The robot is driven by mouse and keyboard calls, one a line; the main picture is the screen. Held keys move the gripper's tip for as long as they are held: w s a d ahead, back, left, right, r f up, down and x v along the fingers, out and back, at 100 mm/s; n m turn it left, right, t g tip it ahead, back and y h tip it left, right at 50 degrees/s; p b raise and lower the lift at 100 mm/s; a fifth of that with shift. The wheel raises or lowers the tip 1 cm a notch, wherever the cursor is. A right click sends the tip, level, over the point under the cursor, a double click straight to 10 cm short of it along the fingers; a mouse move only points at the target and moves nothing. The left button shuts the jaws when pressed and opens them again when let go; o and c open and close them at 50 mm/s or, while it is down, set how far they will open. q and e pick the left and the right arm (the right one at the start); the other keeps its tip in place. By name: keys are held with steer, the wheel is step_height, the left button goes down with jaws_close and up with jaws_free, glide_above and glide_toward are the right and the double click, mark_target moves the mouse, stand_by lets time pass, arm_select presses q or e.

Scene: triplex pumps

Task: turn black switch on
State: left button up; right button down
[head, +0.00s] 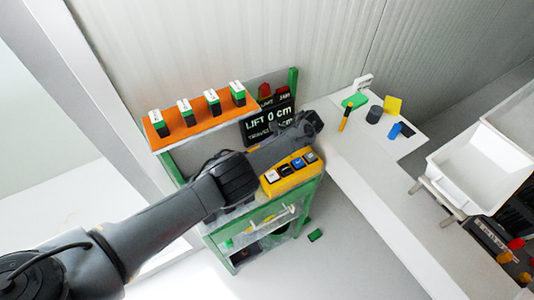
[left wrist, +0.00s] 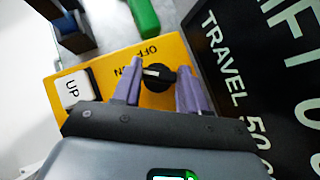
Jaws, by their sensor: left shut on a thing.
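The black switch (left wrist: 158,77) is a round knob with a white mark on a yellow panel (left wrist: 108,66), seen in the left wrist view. The mark points to the left of that picture, near the printed words OFF and ON. My left gripper (left wrist: 160,67) has a purple finger on each side of the knob and is shut on it. In the head view the yellow panel (head: 282,186) shows several buttons. My left arm lies across it there and hides the switch and the fingers. My right gripper is not in view.
A black display (head: 268,121) stands close beside the panel. A white UP button (left wrist: 76,90) is left of the switch. An orange shelf (head: 203,125) holds several green-and-black boxes. A white table (head: 398,147) with small items is on the right. A white bin (head: 480,165) stands beyond it.

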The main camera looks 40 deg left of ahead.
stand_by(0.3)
arm_select(q)
steer(key=o, duration=1.1)
steer(key=shift+c, duration=0.2)
